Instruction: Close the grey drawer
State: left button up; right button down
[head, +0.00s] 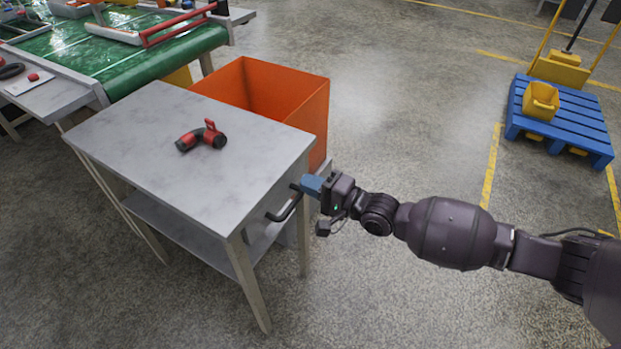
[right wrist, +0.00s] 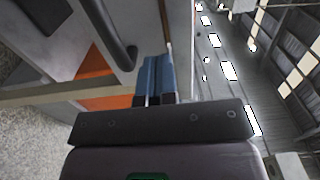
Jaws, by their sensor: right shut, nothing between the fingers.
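The grey drawer is at the right end of a grey-topped table (head: 190,150). Its dark bar handle (head: 284,208) sticks out toward my right gripper (head: 312,185). In the right wrist view the drawer's pale front (right wrist: 150,25) and the handle (right wrist: 112,38) are close up. My right gripper's blue fingers (right wrist: 155,80) are together and empty, beside the front and to the right of the handle. I cannot tell whether they touch it. How far the drawer stands out is hard to tell. My left gripper is not in view.
A red and black hose fitting (head: 202,137) lies on the tabletop. An orange bin (head: 300,105) stands behind the table. A green conveyor (head: 110,50) is at the upper left. A blue pallet (head: 575,120) with a yellow bin (head: 541,101) is far right. The floor between is clear.

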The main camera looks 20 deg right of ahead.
pick_arm(q)
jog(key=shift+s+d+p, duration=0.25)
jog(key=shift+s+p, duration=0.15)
jog(key=shift+p, duration=0.45)
pick_arm(e)
jog(key=v, duration=1.1)
jog(key=shift+f, duration=0.15)
jog(key=shift+d, duration=0.1)
